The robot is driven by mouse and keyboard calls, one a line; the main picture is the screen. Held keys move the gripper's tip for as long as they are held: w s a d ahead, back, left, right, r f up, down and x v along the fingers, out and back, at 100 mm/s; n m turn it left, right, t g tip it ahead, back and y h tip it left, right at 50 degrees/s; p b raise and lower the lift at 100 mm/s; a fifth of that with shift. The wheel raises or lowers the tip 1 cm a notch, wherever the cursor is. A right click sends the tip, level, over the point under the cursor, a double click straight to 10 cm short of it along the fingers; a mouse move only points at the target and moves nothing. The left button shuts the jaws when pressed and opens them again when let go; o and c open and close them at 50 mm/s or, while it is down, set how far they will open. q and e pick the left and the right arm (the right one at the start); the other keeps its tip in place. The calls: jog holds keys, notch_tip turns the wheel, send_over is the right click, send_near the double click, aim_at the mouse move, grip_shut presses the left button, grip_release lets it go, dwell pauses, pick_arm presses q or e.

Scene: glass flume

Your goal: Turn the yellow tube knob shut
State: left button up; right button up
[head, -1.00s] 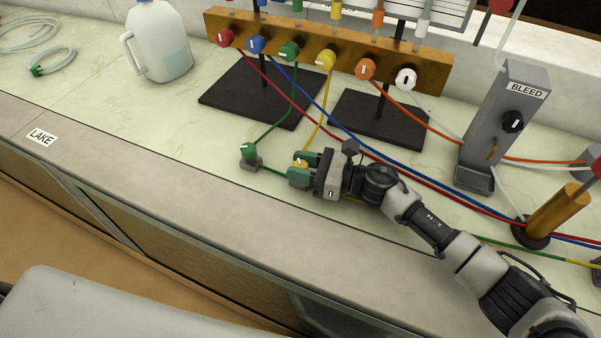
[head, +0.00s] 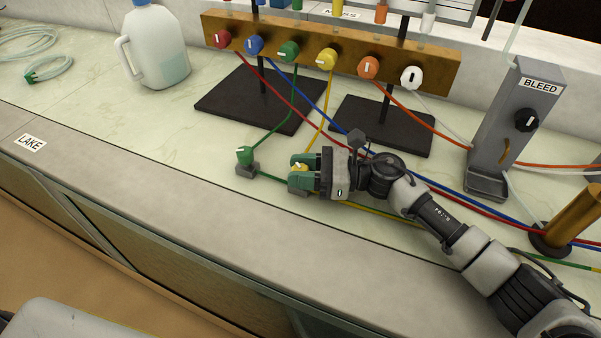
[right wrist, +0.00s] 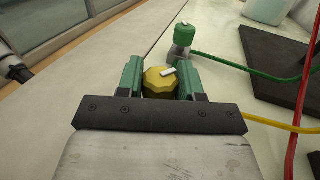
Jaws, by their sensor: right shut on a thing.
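The yellow tube knob (head: 299,167) sits low near the front of the bench, on the yellow tube. My right gripper (head: 301,172) reaches it from the right, with its green fingers shut on it. In the right wrist view the yellow knob (right wrist: 158,82) lies between the two fingers (right wrist: 160,80), its faceted top and short white pointer mark showing. The mark lies mostly crosswise between the fingers, slightly slanted. The knob's lower part and base are hidden by the gripper. My left gripper is not in view.
A green tube knob (head: 245,155) stands just left of the gripper. Behind are a brass manifold (head: 440,70) with coloured knobs, dark stand bases (head: 380,130), and a grey BLEED post (head: 510,120). Coloured tubes cross behind my arm. A jug (head: 158,50) stands at back left.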

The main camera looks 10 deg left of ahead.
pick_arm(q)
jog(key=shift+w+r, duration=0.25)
pick_arm(e)
jog(key=o, duration=0.9)
jog(key=shift+d, duration=0.1)
jog(key=shift+w+d, duration=0.1)
jog(key=shift+d, duration=0.25)
jog(key=d, duration=0.3)
jog(key=w+d, duration=0.1)
jog(key=d, duration=0.1)
jog(key=d+b, duration=0.1)
jog(key=d, duration=0.2)
jog(key=shift+w+d, duration=0.15)
jog(key=shift+d, duration=0.2)
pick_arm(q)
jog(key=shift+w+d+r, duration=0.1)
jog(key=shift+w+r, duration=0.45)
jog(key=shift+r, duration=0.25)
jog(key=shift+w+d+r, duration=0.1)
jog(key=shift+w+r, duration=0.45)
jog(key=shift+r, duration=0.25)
pick_arm(e)
jog(key=shift+d, duration=0.6)
